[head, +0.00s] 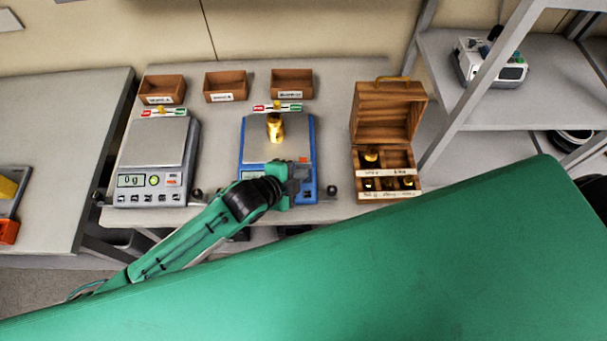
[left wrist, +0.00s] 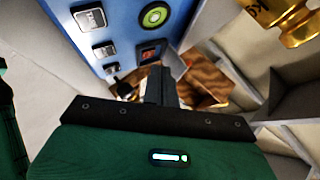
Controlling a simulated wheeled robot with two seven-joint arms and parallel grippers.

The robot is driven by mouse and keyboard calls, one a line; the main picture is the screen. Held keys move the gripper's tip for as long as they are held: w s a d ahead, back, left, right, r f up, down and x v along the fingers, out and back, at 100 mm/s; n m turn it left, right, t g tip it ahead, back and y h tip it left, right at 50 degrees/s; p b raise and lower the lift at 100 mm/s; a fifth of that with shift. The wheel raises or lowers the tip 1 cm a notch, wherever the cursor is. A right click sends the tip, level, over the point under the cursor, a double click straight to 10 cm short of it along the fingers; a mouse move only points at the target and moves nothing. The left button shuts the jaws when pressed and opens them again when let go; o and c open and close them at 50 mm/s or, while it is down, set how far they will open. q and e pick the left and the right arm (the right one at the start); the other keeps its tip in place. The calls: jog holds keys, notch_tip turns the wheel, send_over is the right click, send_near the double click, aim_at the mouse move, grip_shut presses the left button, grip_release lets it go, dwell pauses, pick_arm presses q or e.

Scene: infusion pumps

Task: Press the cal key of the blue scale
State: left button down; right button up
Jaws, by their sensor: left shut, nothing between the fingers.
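The blue scale (head: 244,155) stands at the middle of the table with a brass weight (head: 275,128) on its pan. My left gripper (head: 303,172) is shut and empty, over the front panel of the blue scale, and hides much of it. In the left wrist view the blue panel (left wrist: 75,38) shows several grey keys, a green round button (left wrist: 154,15) and a small dark-and-red key (left wrist: 150,53). The shut fingertips (left wrist: 160,78) appear just below that key; I cannot tell whether they touch it. My right gripper is out of view.
A grey scale (head: 158,142) reading 0 g stands to the left. An open wooden weight box (head: 386,120) stands to the right. Small wooden trays (head: 226,86) line the back. A shelf (head: 500,115) is at the far right. Bare table lies between the scales.

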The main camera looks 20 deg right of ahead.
pick_arm(q)
jog(key=shift+f, duration=0.1)
dwell(0.3)
jog(key=shift+w+f, duration=0.15)
jog(key=shift+f, duration=0.15)
jog(key=shift+f, duration=0.35)
dwell(0.5)
jog(key=shift+r, duration=0.1)
jog(key=shift+r+p, duration=0.55)
jog(key=shift+r, duration=0.05)
dwell(0.3)
